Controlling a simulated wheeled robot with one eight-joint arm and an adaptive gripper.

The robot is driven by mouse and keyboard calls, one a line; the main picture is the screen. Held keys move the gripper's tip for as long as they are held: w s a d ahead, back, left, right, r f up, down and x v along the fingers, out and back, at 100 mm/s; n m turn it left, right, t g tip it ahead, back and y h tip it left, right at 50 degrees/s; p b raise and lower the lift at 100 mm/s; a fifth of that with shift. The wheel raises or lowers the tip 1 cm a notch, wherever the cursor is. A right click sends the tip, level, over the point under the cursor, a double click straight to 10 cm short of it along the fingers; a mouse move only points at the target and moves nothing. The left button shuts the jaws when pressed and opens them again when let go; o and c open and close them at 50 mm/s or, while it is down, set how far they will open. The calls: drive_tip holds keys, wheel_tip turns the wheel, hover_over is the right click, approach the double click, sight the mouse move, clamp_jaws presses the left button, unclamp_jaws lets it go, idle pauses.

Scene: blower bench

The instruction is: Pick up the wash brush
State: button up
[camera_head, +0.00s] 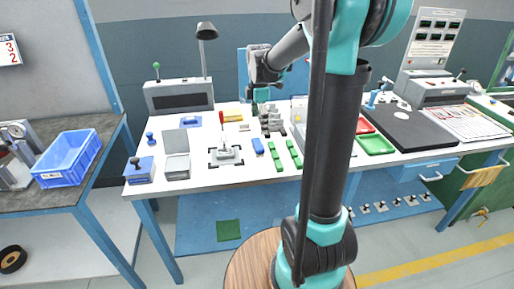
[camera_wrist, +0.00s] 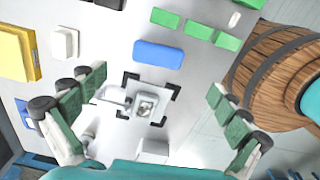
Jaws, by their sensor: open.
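I cannot pick out a wash brush for certain; nothing in either view shows clear bristles. A small blue block-like piece (camera_head: 258,146) lies on the bench; it also shows in the wrist view (camera_wrist: 158,54). Left of it in the head view is a grey fixture with a lever (camera_head: 224,154), framed by black corner marks; it also shows in the wrist view (camera_wrist: 146,106). My gripper (camera_head: 262,97) is above the back of the bench. In the wrist view my gripper (camera_wrist: 155,88) has its green-padded fingers spread wide, with nothing between them; the fixture shows below.
Green strips (camera_head: 276,156) lie right of the blue piece. A yellow piece (camera_head: 235,118) and grey stepped blocks (camera_head: 271,122) lie farther back. Red and green trays (camera_head: 375,144) and a black mat (camera_head: 410,128) are on the right. A blue crate (camera_head: 68,157) stands on the left table.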

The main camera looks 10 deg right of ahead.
sight(258, 143)
wheel_tip(258, 143, down, 5)
drive_tip(key=shift+f, duration=0.1)
drive_tip(key=shift+w+a+f, duration=0.1)
drive_tip(key=shift+f, duration=1.15)
drive_tip(key=shift+a+f, duration=0.1)
drive_tip(key=shift+f, duration=1.15)
drive_tip(key=c, duration=1.2)
drive_tip(key=shift+r, duration=0.1)
wheel_tip(258, 143, up, 20)
drive_tip(key=o, duration=0.6)
drive_tip(key=c, duration=0.5)
drive_tip(key=shift+o, duration=0.2)
